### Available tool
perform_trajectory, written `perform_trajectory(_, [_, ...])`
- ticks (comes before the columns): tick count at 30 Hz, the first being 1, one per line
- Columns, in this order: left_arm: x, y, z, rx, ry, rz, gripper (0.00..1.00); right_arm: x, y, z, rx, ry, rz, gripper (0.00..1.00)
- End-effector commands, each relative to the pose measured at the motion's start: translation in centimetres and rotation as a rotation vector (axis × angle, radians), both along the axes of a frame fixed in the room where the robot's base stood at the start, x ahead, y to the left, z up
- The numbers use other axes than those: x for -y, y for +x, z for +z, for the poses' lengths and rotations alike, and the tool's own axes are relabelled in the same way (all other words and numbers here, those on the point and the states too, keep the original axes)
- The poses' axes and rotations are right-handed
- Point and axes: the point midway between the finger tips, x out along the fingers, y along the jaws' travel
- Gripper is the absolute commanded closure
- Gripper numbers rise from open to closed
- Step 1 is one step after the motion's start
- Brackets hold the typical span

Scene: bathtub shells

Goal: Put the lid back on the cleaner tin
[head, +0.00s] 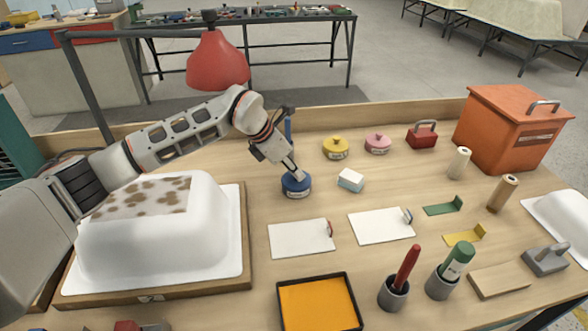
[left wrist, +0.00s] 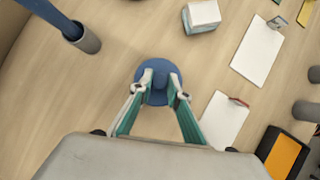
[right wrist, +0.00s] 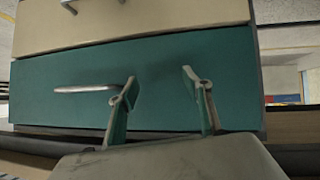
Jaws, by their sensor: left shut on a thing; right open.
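The blue cleaner tin (head: 296,189) stands upright on the wooden bench, with a pale label on its front. My left gripper (head: 298,176) points down over it. In the left wrist view, my left gripper (left wrist: 163,82) is shut on the knob of the blue lid (left wrist: 158,66), one finger on each side. The lid is over the tin and hides its opening; I cannot tell whether it is fully seated. My right gripper (right wrist: 158,88) is open and empty, in front of a teal drawer front.
A yellow tin (head: 336,148) and a pink tin (head: 377,143) stand behind to the right. A white-and-teal block (head: 351,180) lies just right of the blue tin. A white shell (head: 160,240) fills the left. A grey cup with a blue handle (left wrist: 80,35) stands nearby.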

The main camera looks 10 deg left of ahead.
Motion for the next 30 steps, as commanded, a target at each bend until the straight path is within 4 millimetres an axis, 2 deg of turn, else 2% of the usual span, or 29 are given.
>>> perform_trajectory(11, [-0.02,0.00,-0.03,0.000,0.000,0.001,1.00,-0.01,-0.03,0.00,0.000,0.000,0.000,0.51])
perform_trajectory(12, [-0.02,0.00,-0.03,0.000,0.000,0.001,0.75,-0.01,-0.04,0.00,0.000,0.000,0.000,0.51])
perform_trajectory(14, [-0.03,0.00,-0.03,0.000,0.000,0.001,0.64,0.00,-0.05,-0.01,-0.001,0.000,0.000,0.51])
perform_trajectory(21, [-0.02,0.00,-0.03,0.000,0.000,0.001,0.64,0.00,-0.09,-0.03,-0.001,0.000,0.000,0.51])
perform_trajectory(24, [-0.02,-0.01,-0.05,-0.001,0.000,0.001,0.47,0.00,-0.09,-0.03,-0.001,0.000,0.000,0.51])
perform_trajectory(30, [-0.02,-0.01,-0.05,-0.001,0.000,0.001,0.47,0.02,-0.09,-0.02,-0.001,0.000,0.000,0.51])
